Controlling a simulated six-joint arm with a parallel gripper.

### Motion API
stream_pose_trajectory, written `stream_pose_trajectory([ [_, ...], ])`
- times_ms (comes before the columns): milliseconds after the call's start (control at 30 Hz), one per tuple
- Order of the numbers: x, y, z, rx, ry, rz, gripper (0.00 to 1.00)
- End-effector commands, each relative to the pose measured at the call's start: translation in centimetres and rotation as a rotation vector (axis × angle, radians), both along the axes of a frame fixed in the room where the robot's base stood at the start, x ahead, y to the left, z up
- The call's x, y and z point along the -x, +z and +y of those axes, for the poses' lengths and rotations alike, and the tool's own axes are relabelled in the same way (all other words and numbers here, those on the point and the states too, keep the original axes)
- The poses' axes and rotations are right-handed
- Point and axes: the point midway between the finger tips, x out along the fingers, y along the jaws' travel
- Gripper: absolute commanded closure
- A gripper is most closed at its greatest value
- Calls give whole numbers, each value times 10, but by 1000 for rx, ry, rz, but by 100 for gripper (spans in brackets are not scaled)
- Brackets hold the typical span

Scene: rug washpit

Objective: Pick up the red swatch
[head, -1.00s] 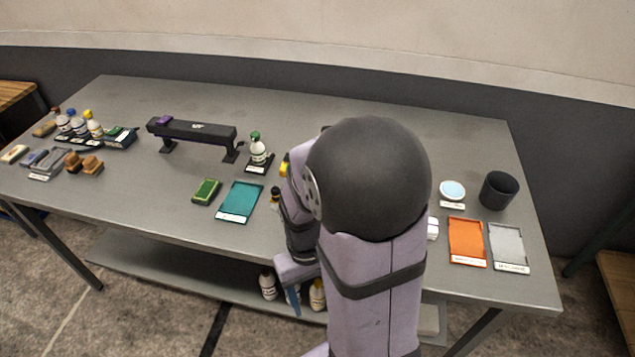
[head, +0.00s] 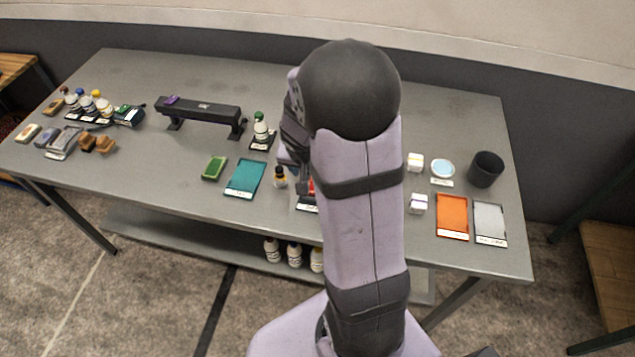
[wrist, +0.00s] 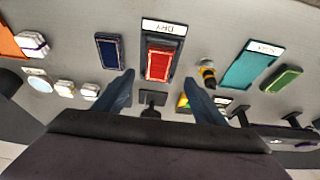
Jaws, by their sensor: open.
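The red swatch (wrist: 159,64) lies in a dark tray (wrist: 176,54) with a white label reading "DRY" in the wrist view, ahead of the fingers. In the head view only a sliver of red (head: 311,187) shows beside my arm, which hides the rest. My gripper (wrist: 160,80) is open and empty. Its two blue fingers stand apart, one to each side of the swatch as seen in the wrist view. I cannot tell its height above the swatch. In the head view my gripper is mostly hidden behind my arm.
A dark blue swatch (wrist: 108,50) lies beside the tray. A small yellow-labelled bottle (head: 280,178) stands close on the other side, by a teal tray (head: 245,178) and a green pad (head: 214,168). White boxes (head: 416,162), an orange tray (head: 452,216) and a black cup (head: 486,169) stand right.

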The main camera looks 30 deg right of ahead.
Motion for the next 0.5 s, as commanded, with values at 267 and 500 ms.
stream_pose_trajectory([
  [267, -1, -11, -3, -2, -9, 3, 36],
  [500, -5, -20, -6, -2, -8, 0, 36],
])
